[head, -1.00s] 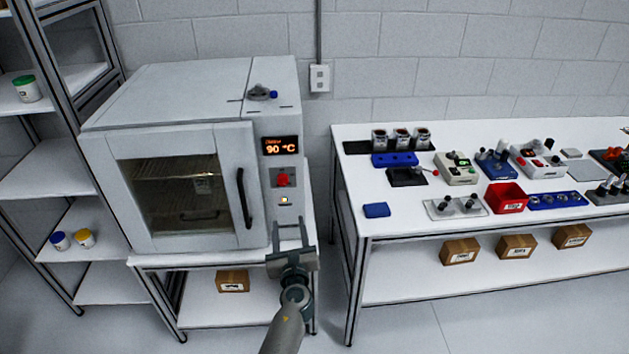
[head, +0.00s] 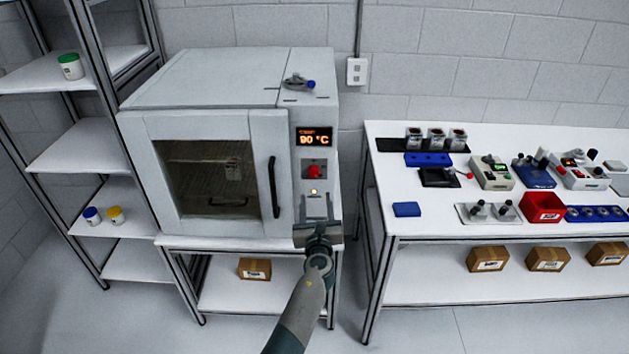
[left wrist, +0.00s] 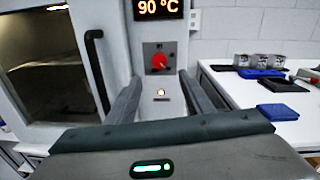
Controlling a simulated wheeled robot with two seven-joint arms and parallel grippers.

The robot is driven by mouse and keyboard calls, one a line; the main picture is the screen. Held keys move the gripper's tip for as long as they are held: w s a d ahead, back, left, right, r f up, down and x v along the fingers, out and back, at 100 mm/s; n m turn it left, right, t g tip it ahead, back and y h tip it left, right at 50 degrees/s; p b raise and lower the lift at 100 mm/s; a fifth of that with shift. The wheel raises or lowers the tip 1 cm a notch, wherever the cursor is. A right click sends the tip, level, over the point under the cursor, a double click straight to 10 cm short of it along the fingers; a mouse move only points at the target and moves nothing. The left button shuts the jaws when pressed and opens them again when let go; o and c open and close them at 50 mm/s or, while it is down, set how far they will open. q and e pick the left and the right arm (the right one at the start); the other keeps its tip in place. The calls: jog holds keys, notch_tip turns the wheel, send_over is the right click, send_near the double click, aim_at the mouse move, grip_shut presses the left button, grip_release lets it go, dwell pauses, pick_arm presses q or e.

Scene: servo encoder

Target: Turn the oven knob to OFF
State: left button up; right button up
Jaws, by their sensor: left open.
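The white oven (head: 205,85) stands on a low table, its door shut. Its display (head: 314,137) reads 90 °C. The red oven knob (head: 314,171) sits on a grey plate below the display, with a lit indicator (head: 314,191) under it. In the left wrist view the knob (left wrist: 159,61) shows beyond the fingers, near the middle between them. My left gripper (head: 317,200) is open and empty, in front of the panel and below the knob, apart from it. The knob's exact pointer direction is too small to tell. My right gripper is out of view.
The dark door handle (head: 273,187) is just left of the control panel. A white workbench (head: 385,220) with devices and a red bin (head: 542,207) stands to the right. A shelf rack (head: 75,145) with jars stands at the left.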

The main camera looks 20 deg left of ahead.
aim_at(314, 174)
pick_arm(q)
jog(key=b+x, duration=0.5)
jog(key=x, duration=0.5)
jog(key=shift+s+f, duration=0.1)
jog(key=shift+f, duration=0.1)
jog(key=shift+b+x, duration=0.35)
jog(key=shift+x, duration=0.6)
jog(key=shift+r, duration=0.2)
jog(key=c, duration=1)
jog(key=shift+c, duration=0.2)
